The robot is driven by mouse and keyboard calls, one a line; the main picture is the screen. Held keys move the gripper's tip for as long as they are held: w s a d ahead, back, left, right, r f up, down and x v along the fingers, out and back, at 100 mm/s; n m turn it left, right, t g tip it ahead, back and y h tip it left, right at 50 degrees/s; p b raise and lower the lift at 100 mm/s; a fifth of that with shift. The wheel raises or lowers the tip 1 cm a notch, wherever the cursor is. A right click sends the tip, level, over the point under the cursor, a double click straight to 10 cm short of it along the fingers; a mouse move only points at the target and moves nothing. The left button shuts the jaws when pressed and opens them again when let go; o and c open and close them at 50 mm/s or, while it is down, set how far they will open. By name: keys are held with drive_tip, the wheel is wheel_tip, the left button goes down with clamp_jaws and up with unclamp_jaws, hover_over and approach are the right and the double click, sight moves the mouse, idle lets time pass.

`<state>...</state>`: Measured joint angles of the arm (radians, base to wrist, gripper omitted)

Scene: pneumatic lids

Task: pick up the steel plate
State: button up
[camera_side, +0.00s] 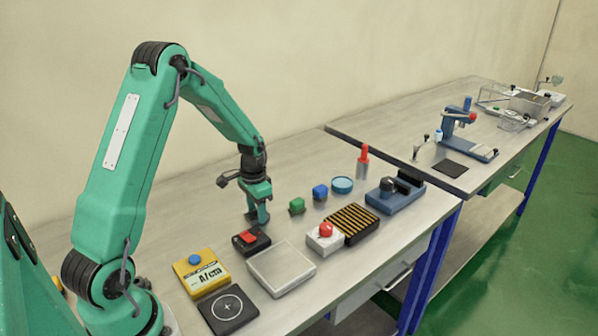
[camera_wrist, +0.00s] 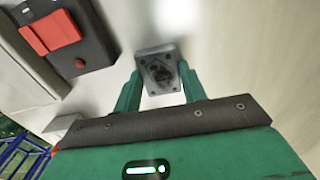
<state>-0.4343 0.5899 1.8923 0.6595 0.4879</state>
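A small grey metal plate (camera_wrist: 158,73) with dark marks and screw-like dots on its face shows in the wrist view, between my gripper's (camera_wrist: 158,78) two green fingers. It looks like the steel plate. The fingertips sit close at its left and right sides; whether they touch it I cannot tell. In the side view my gripper (camera_side: 260,213) points down, low over the bench, behind the black box with a red switch (camera_side: 251,241). The small plate cannot be made out there.
A silver flat-topped box (camera_side: 281,268) lies in front, beside a yellow box with a blue button (camera_side: 201,272) and a black pad (camera_side: 228,309).

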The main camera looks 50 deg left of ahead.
drive_tip(key=c, duration=0.5)
drive_tip(key=shift+c, duration=0.2)
drive_tip(key=shift+r, duration=0.1)
drive_tip(key=shift+r, duration=0.65)
drive_tip(key=r, duration=0.3)
drive_tip(key=shift+d+r, duration=0.1)
drive_tip(key=shift+d, duration=0.2)
drive_tip(key=s+d+r, duration=0.1)
drive_tip(key=d+r, duration=0.5)
drive_tip(key=d, duration=0.5)
drive_tip(key=shift+r, duration=0.2)
drive_tip(key=shift+s, duration=0.1)
